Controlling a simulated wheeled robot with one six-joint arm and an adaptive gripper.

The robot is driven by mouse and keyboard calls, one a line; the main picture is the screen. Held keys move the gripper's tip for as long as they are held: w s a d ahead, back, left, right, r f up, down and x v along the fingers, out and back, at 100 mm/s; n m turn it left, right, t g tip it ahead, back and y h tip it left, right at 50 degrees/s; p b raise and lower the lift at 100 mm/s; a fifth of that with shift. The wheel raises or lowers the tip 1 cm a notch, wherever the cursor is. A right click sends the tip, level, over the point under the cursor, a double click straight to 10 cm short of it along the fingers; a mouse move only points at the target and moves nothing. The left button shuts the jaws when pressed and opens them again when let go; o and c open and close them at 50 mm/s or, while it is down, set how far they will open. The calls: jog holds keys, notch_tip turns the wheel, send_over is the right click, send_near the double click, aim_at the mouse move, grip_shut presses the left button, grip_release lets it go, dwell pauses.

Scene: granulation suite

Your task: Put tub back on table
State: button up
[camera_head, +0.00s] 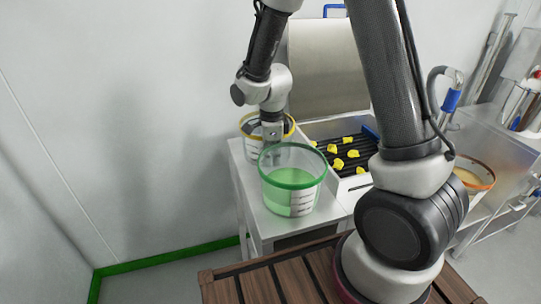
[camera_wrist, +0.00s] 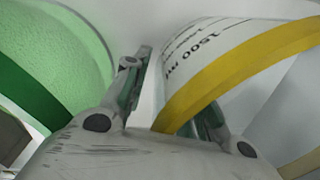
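Two clear tubs stand on the white table (camera_head: 251,204) in the head view. The tub with a green rim (camera_head: 292,198) is in front and holds pale green contents. The tub with a yellow rim (camera_head: 247,127) is behind it, partly hidden by my gripper (camera_head: 273,152). My gripper points down where the tubs meet. In the wrist view its fingers (camera_wrist: 172,92) are apart, on either side of the yellow-rimmed tub's wall (camera_wrist: 225,40), with the right finger partly hidden by the rim. I see no clear grip on the wall. The green-rimmed tub (camera_wrist: 55,50) is close on the left.
A tray of yellow pieces (camera_head: 341,153) on black slats is right of the tubs. A metal bench (camera_head: 505,160) with an orange-rimmed bowl (camera_head: 474,175) is at right. My slatted wooden deck (camera_head: 300,277) is in front. A wall is at left.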

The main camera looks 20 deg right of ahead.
notch_tip(320, 180, up, 12)
jog(key=s+d+r+n+t, duration=0.2)
jog(key=s+d+r+n, duration=0.6)
jog(key=s+d+r, duration=0.1)
jog(key=s+d+r+n, duration=0.2)
jog(key=s+d+n, duration=0.1)
jog(key=s+n, duration=0.3)
jog(key=s+d+r+n+t, duration=0.1)
jog(key=s+d+n, duration=0.1)
jog(key=s+n, duration=0.4)
jog(key=shift+s+d+r, duration=0.35)
jog(key=shift+s+d, duration=0.05)
jog(key=shift+s, duration=0.3)
